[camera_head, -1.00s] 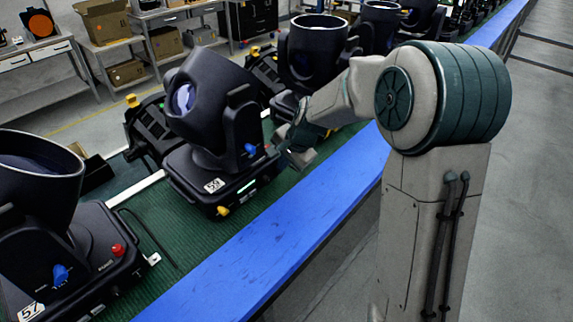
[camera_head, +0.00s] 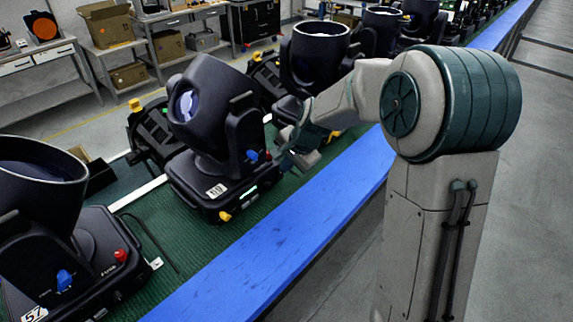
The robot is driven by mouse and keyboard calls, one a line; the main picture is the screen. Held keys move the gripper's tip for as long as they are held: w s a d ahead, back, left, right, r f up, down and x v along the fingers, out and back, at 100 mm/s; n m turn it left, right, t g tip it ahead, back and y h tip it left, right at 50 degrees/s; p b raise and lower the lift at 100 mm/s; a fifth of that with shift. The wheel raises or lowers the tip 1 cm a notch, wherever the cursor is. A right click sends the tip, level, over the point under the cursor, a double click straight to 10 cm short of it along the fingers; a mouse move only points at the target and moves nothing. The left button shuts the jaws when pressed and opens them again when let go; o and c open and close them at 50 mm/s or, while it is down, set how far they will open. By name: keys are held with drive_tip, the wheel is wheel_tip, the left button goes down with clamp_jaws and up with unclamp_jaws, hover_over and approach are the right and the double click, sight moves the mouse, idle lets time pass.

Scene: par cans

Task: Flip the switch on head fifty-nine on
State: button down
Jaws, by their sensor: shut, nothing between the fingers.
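Head fifty-nine (camera_head: 212,120) is a black moving-head lamp standing on the green belt, its lens tilted to the left. Its number label (camera_head: 216,191) is on the near side of the base. A lit green-white strip (camera_head: 249,193), a yellow connector (camera_head: 225,216), a blue part (camera_head: 252,155) and a small red part (camera_head: 268,155) show on it. I cannot tell which part is the switch. My gripper (camera_head: 291,160) is at the right side of this base, close to the red part. Its fingers are small and partly hard to make out; they look shut and empty.
Head fifty-seven (camera_head: 85,245) stands at the near left, with a red part and a blue connector. Other heads (camera_head: 320,55) stand farther along the belt. A blue rail (camera_head: 300,240) edges the belt. Benches with boxes (camera_head: 105,22) are at the back left.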

drive_tip(key=b+v, duration=0.2)
drive_tip(key=v, duration=0.9)
drive_tip(key=shift+s+r, duration=0.2)
drive_tip(key=shift+r, duration=0.05)
drive_tip(key=shift+d, duration=0.1)
drive_tip(key=s+d+f+n+h, duration=0.1)
drive_tip(key=s+d+n, duration=0.2)
drive_tip(key=s, duration=0.5)
drive_tip(key=s+d+f+n+h, duration=0.1)
drive_tip(key=s+d+n, duration=0.2)
drive_tip(key=s, duration=0.5)
drive_tip(key=s+d+f+n+h, duration=0.1)
drive_tip(key=s+d+n, duration=0.2)
drive_tip(key=s, duration=0.6)
drive_tip(key=shift+f+h, duration=0.3)
drive_tip(key=shift+f, duration=0.1)
